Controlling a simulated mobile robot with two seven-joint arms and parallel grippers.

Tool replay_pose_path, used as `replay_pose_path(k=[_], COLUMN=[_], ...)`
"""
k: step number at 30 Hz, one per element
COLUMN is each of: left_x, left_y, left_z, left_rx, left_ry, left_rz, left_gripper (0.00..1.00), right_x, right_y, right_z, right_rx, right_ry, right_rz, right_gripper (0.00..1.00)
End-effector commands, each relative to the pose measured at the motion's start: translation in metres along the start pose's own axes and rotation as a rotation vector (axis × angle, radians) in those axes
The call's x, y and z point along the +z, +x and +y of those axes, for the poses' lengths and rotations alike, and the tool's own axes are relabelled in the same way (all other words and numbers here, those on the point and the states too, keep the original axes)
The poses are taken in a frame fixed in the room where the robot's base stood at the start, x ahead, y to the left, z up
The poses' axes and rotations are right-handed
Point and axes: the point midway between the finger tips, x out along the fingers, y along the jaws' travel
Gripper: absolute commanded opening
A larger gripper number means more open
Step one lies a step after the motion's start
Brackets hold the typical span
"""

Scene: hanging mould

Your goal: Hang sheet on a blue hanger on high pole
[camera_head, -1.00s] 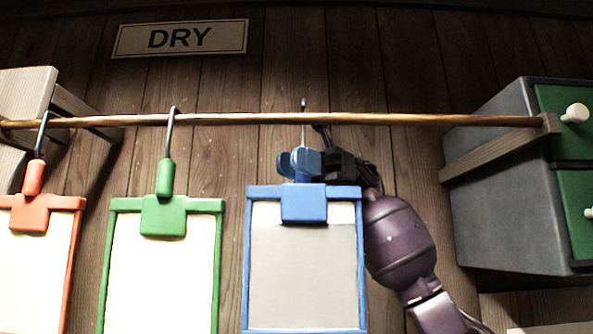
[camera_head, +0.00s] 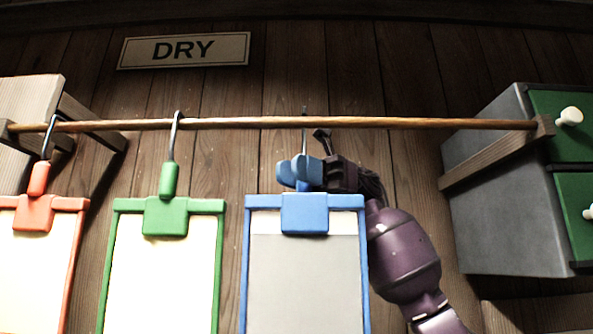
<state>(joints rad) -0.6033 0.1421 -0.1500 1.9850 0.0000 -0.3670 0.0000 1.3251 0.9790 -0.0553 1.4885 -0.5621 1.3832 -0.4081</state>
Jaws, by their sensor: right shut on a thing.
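The blue hanger (camera_head: 305,213) is a blue frame and clip with a sheet (camera_head: 300,275) in it. My right gripper (camera_head: 318,172) is shut on the blue hanger's upper part, just below the pole. The hanger's thin metal hook tip shows above and behind the high pole (camera_head: 390,122). I cannot tell whether the hook touches the pole. The sheet has a white strip at the top and grey below; its lower end is out of view. My left gripper is not in view.
A green hanger (camera_head: 165,215) and a red hanger (camera_head: 33,212) hang by hooks on the pole at left. A grey cabinet (camera_head: 495,200) with green drawers stands at right. A DRY sign (camera_head: 184,50) is on the plank wall. The pole right of my gripper is bare.

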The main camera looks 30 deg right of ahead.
Motion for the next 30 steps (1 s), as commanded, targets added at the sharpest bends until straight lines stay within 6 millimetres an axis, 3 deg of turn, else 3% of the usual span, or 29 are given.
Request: replay_pose_path(k=[1,6,17,30], left_x=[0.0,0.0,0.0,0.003], left_y=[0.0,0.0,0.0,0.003], left_z=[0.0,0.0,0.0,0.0], left_rx=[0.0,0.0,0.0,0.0], left_ry=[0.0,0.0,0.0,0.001], left_rz=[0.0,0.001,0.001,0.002], left_gripper=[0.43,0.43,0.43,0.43], right_x=[0.0,0.0,0.0,0.0], right_y=[0.0,0.0,-0.005,-0.076], right_z=[0.0,0.0,0.0,0.0], right_rx=[0.0,0.0,-0.001,-0.002], right_ry=[0.0,0.0,0.001,0.001], right_rz=[0.0,0.0,0.0,-0.003], right_gripper=[0.29,0.54,0.54,0.54])
